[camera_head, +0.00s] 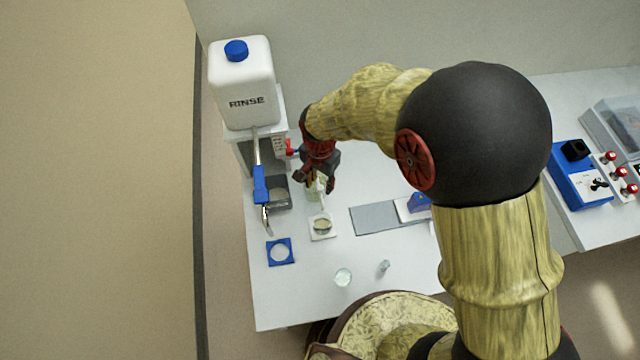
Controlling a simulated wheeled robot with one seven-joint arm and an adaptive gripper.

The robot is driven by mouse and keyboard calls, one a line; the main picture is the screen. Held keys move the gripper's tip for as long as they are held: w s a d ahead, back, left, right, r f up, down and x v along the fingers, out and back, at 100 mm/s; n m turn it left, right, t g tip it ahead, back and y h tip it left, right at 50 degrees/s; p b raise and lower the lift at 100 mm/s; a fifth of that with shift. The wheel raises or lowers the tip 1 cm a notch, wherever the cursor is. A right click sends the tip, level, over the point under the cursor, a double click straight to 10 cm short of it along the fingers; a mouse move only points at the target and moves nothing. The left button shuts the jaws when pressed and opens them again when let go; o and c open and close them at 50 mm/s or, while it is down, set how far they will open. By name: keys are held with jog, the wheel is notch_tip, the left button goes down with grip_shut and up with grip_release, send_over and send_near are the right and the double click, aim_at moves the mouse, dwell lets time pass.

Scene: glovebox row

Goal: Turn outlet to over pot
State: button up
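A white tank marked RINSE (244,95) with a blue cap stands on a raised stand at the back left. Its outlet is a thin metal pipe with a blue sleeve (260,184), pointing toward the front of the table, its tip above the table near a blue square ring. Which thing is the pot is unclear: a dark grey block-like vessel (279,193) sits just right of the sleeve, and a small round dish (322,225) sits on a white square. My gripper (319,183) points down right of the outlet, apart from it, at a pale greenish object (315,191); its fingers are too small to read.
A red-handled valve (291,148) is by the stand. A blue square ring (280,251), a clear glass (343,277), a small vial (384,266) and a grey plate (378,218) lie on the white table (290,305). A blue device (580,180) stands at right.

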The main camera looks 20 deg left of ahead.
jog(key=shift+f, duration=0.95)
jog(key=shift+c, duration=1.2)
grip_shut()
